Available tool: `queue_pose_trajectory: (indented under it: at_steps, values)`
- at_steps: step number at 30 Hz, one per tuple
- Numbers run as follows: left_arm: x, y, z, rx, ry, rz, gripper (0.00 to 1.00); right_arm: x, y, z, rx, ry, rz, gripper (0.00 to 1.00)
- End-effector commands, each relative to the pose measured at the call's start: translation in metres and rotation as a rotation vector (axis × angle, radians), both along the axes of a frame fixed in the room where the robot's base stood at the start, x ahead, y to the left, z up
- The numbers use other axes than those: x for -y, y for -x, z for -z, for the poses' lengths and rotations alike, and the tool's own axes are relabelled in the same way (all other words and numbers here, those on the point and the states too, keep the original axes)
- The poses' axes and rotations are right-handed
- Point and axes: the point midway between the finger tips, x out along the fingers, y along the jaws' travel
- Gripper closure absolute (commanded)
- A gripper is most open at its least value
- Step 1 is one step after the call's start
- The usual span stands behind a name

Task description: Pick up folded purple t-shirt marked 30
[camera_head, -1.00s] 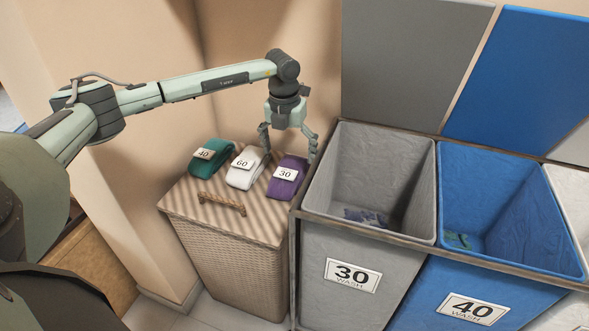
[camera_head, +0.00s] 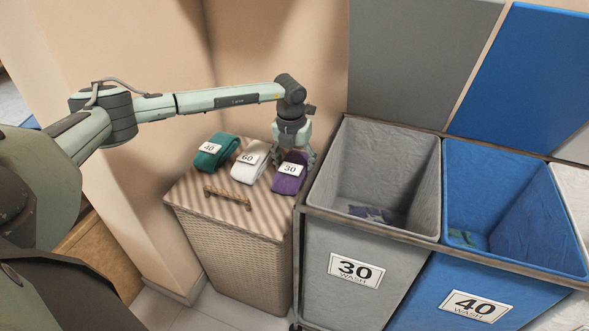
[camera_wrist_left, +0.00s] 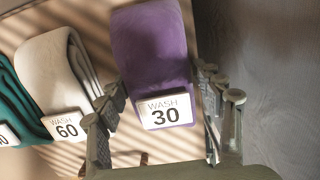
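The folded purple t-shirt (camera_head: 288,184) with a white tag marked 30 lies on the wicker hamper lid (camera_head: 225,212), at the right end of a row. My left gripper (camera_head: 294,160) is low over its far part, pointing down. In the left wrist view the purple t-shirt (camera_wrist_left: 152,50) lies between the two spread fingers of the left gripper (camera_wrist_left: 162,88), one on each side. The fingers look open, and I cannot tell whether they touch the cloth. My right gripper is out of view.
A white folded garment marked 60 (camera_head: 248,166) and a green one marked 40 (camera_head: 214,157) lie to the left. A grey bin marked 30 (camera_head: 345,300) and a blue bin marked 40 (camera_head: 440,290) stand at the right, each with some cloth inside. A wall rises behind.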

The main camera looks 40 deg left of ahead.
Motion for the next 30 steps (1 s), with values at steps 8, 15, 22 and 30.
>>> queue_pose_trajectory:
  at_steps: [8,15,22,30]
  values:
    - [0.000,0.000,-0.001,0.001,0.000,0.000,0.67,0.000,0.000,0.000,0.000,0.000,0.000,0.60]
    - [-0.001,0.000,-0.003,0.001,0.000,0.000,0.67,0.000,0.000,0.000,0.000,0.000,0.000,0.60]
    - [0.000,-0.001,-0.028,0.004,0.000,0.000,0.67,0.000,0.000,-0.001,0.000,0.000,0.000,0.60]
    - [-0.020,0.039,-0.066,0.001,-0.003,-0.002,0.67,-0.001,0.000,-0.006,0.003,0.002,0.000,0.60]
